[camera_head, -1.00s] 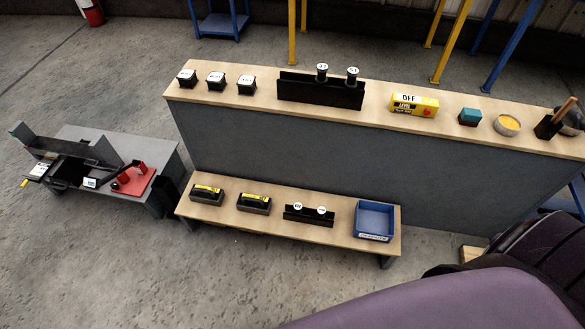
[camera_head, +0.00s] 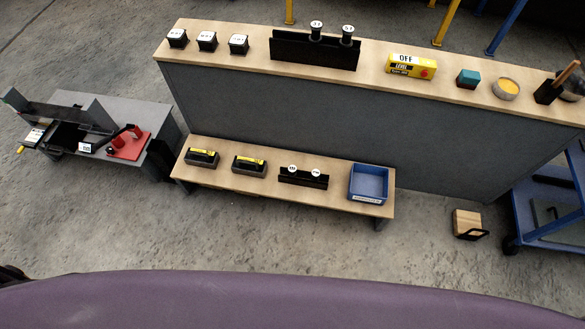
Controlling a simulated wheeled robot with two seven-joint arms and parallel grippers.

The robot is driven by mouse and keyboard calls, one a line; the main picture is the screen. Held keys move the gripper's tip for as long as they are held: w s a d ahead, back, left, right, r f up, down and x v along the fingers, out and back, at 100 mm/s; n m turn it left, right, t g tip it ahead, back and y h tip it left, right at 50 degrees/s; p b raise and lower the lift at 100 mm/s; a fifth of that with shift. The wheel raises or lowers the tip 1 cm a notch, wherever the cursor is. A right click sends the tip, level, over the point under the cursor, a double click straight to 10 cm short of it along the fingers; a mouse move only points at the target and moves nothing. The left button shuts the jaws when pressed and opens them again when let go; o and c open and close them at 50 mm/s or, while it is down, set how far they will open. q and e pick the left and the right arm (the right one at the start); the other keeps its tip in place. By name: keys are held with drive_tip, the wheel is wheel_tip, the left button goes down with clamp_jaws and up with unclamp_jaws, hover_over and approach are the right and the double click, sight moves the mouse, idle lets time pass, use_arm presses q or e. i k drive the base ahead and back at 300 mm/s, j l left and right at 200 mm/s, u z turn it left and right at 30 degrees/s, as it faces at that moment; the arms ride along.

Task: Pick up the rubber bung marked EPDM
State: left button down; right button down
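No bung's marking is readable at this size, so I cannot tell which one says EPDM. Two white-topped round pieces (camera_head: 292,169) (camera_head: 316,173) stand in a small black rack (camera_head: 302,180) on the low bench. Two larger white-topped pieces (camera_head: 316,28) (camera_head: 347,33) stand in a long black rack (camera_head: 312,50) on the high shelf. Three dark blocks with white marked tops (camera_head: 177,37) (camera_head: 207,40) (camera_head: 239,43) sit at the shelf's left end. Neither of my grippers is in view.
The low bench (camera_head: 225,182) also holds two black-and-yellow boxes (camera_head: 202,158) (camera_head: 249,165) and a blue bin (camera_head: 368,185). A yellow box reading OFF (camera_head: 410,66) stands on the shelf. A grey table (camera_head: 150,115) is left, a blue cart (camera_head: 545,200) right. Floor before the bench is clear.

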sight(316, 177)
drive_tip(key=i+l+u, duration=0.1)
drive_tip(key=l, duration=0.3)
drive_tip(key=i+l, duration=0.25)
drive_tip(key=l, duration=0.15)
drive_tip(key=i+l+u, duration=0.15)
drive_tip(key=l, duration=0.25)
drive_tip(key=i+l, duration=0.15)
drive_tip(key=l, duration=0.25)
drive_tip(key=i+l+u, duration=0.15)
drive_tip(key=l, duration=0.3)
